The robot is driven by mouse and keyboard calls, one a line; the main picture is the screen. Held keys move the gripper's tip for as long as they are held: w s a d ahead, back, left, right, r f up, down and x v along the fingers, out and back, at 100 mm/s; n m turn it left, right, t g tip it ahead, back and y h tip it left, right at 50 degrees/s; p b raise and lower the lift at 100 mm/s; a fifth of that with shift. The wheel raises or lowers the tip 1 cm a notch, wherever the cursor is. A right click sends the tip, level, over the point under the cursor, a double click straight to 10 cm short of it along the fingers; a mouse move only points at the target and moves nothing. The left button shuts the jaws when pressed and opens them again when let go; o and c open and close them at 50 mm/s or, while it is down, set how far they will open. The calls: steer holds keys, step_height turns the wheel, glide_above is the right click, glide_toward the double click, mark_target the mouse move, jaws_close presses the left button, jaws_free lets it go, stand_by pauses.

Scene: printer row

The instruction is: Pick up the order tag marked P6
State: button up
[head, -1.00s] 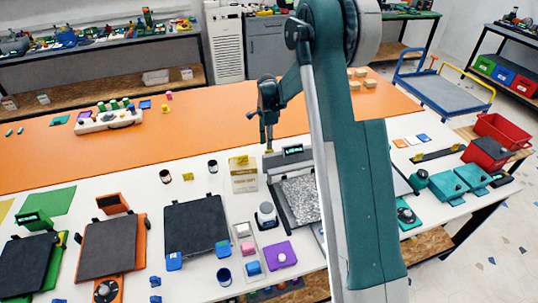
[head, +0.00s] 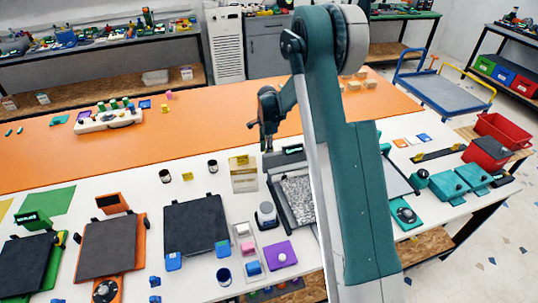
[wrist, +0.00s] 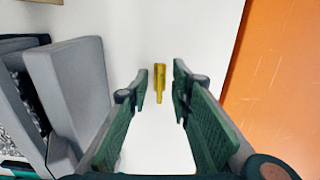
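A small yellow tag-like piece (wrist: 159,72), wider at its far end and narrow at its near end, shows in the wrist view on the white table. I cannot read a mark on it. My gripper (wrist: 160,94) is open and empty, with the yellow piece in line with the gap between its green fingers. I cannot tell whether the piece is between the tips or beyond them. In the head view my gripper (head: 267,146) points down behind the printer with the speckled bed, and the piece is not clearly seen there.
A grey printer part (wrist: 72,85) stands close on the left in the wrist view. The orange surface (wrist: 275,60) lies to the right. In the head view a yellow-and-cream box (head: 243,174) stands left of my gripper, with another small yellow piece (head: 188,176) and dark cups farther left.

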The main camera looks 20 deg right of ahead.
steer(key=shift+f, duration=0.5)
jaws_close()
